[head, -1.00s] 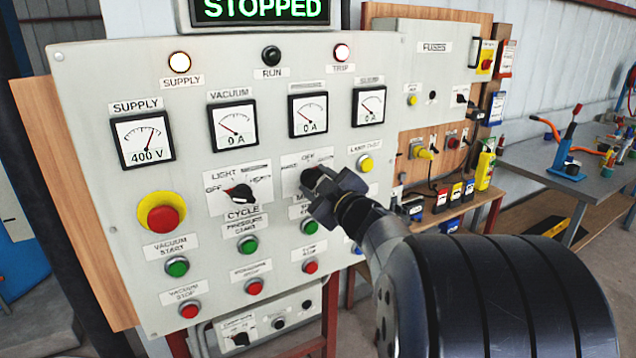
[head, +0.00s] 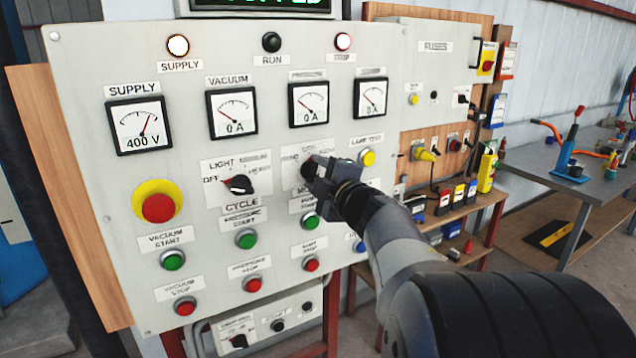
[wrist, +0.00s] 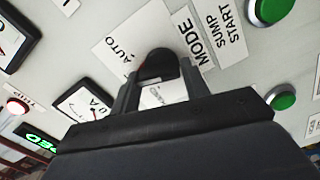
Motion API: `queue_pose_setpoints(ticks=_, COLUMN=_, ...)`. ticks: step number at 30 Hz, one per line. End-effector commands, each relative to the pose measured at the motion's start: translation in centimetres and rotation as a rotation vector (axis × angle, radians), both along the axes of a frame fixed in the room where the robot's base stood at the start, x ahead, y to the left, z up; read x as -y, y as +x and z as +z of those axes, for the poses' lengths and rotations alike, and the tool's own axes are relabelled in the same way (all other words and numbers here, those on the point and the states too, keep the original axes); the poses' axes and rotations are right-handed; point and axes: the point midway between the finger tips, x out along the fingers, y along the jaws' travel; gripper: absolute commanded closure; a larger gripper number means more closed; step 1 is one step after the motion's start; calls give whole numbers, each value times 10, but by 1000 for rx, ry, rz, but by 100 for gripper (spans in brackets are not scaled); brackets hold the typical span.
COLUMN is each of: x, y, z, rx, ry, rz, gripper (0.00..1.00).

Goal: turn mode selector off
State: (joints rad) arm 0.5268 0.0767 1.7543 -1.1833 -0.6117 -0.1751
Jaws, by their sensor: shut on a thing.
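The mode selector is a black rotary knob (head: 307,168) on a white plate on the grey control panel (head: 80,85), right of the cycle selector (head: 238,184). My gripper (head: 317,176) reaches it from the lower right and is shut on it. In the wrist view the knob (wrist: 157,65) sits between the two fingers of my gripper (wrist: 157,80), with the MODE label beside it. AUTO is readable on its plate (wrist: 122,48). The fingers and knob hide much of the plate, so I cannot tell which position the knob points to.
Green and red push buttons (head: 311,221) lie just below the selector, and a yellow lamp test button (head: 367,157) is to its right. A red emergency stop (head: 158,207) is at the left. A workbench (head: 560,175) stands at the far right.

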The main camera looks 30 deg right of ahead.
Motion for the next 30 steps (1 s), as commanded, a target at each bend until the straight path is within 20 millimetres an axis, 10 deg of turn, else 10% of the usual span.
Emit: queue_pose_setpoints(ticks=30, x=-1, y=0, z=4, rx=17, ry=-290, rz=0, gripper=79)
